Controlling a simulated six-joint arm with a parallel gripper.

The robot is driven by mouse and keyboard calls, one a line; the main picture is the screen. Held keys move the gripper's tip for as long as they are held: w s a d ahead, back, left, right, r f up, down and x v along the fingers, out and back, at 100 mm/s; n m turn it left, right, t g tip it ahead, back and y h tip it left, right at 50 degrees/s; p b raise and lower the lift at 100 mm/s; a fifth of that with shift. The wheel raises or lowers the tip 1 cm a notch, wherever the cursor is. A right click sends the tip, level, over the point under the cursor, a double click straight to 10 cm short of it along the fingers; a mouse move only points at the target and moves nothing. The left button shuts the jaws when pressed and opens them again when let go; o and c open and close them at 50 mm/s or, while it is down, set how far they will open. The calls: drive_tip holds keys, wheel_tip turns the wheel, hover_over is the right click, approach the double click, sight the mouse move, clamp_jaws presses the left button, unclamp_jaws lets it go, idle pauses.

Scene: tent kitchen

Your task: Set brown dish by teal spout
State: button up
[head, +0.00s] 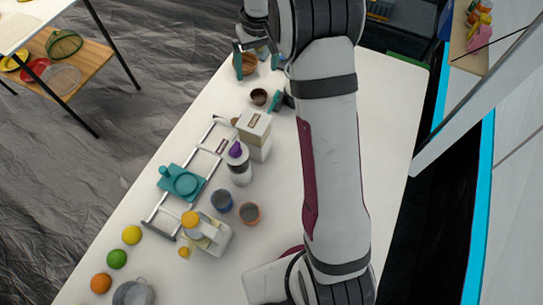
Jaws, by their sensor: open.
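A small dark brown dish (259,97) stands upright on the white table near its far end. An orange-brown bowl (247,64) sits just behind it, partly hidden by my gripper. My gripper (257,84) is open, its teal-tipped fingers around and above these two; its height over them is hard to judge. The brown dish appears on the table, not held.
A cream box (254,134), a white bottle with purple top (238,163), a blue cup (221,201) and a brown-rimmed cup (249,213) stand between. The table right of my arm is clear.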

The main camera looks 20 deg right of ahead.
drive_tip(key=s+a+r+m, duration=0.1)
drive_tip(key=s+a+r, duration=0.1)
drive_tip(key=s+r, duration=0.35)
drive_tip(key=s+a+r+m, duration=0.2)
drive_tip(key=s+a, duration=0.1)
drive_tip(key=s, duration=0.6)
drive_tip(key=s+a+m, duration=0.1)
drive_tip(key=s, duration=0.9)
drive_tip(key=s+a+f+m+g+y, duration=0.1)
drive_tip(key=s+a+m, duration=0.1)
drive_tip(key=s, duration=0.8)
drive_tip(key=shift+s+a+f, duration=0.3)
drive_tip(key=shift+s, duration=0.05)
